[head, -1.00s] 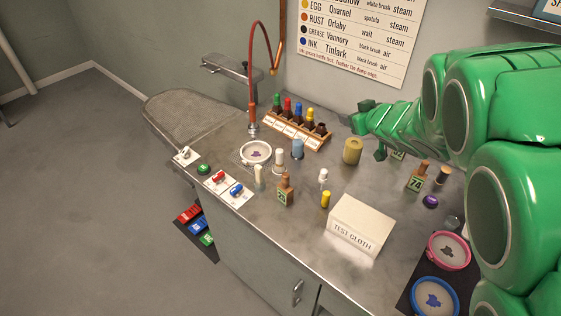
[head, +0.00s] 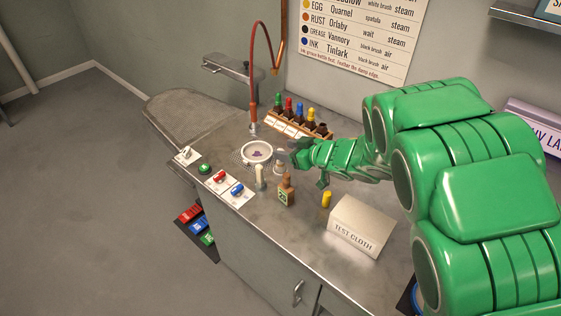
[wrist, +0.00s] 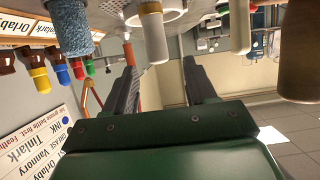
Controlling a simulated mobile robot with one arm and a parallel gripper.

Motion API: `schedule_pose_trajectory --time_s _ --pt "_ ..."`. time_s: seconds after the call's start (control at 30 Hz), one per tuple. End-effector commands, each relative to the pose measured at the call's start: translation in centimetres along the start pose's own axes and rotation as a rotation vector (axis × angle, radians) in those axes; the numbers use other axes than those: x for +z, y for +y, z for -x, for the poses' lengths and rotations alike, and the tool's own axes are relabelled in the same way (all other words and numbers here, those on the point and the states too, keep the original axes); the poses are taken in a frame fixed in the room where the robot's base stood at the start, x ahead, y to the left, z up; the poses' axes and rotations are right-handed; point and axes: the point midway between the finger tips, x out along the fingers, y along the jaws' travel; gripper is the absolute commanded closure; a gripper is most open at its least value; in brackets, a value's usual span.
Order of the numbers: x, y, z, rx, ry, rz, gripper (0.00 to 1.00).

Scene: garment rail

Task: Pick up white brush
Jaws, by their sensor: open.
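A white-topped upright piece with a tan part, which looks like the white brush, stands on the metal counter in the head view (head: 279,169). My gripper, seen in the head view (head: 287,156), is close beside it and partly covers its top. The wrist view is upside down; there the white-topped piece (wrist: 154,35) hangs from the top edge, roughly in line with the gap between my open, empty fingers (wrist: 160,78). A cream upright piece (head: 259,178) stands to its left. I cannot tell for certain which of the two is the brush.
A brown bottle (head: 285,190) stands just in front. A blue cylinder (wrist: 68,25) is close on the far side. A round white dish (head: 257,152), a rack of colour-capped bottles (head: 300,125), a yellow-topped piece (head: 326,200) and the test cloth box (head: 360,226) surround the spot.

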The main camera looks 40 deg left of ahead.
Motion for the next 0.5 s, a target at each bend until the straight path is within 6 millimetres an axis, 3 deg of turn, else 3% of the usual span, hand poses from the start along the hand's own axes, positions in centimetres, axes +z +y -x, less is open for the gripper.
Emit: schedule_pose_trajectory --time_s 0.2,0.5 --pt "1.4 0.0 -0.6 0.000 -0.001 -0.001 0.44" --pt "1.5 -0.1 -1.8 -0.001 0.000 -0.001 0.44"
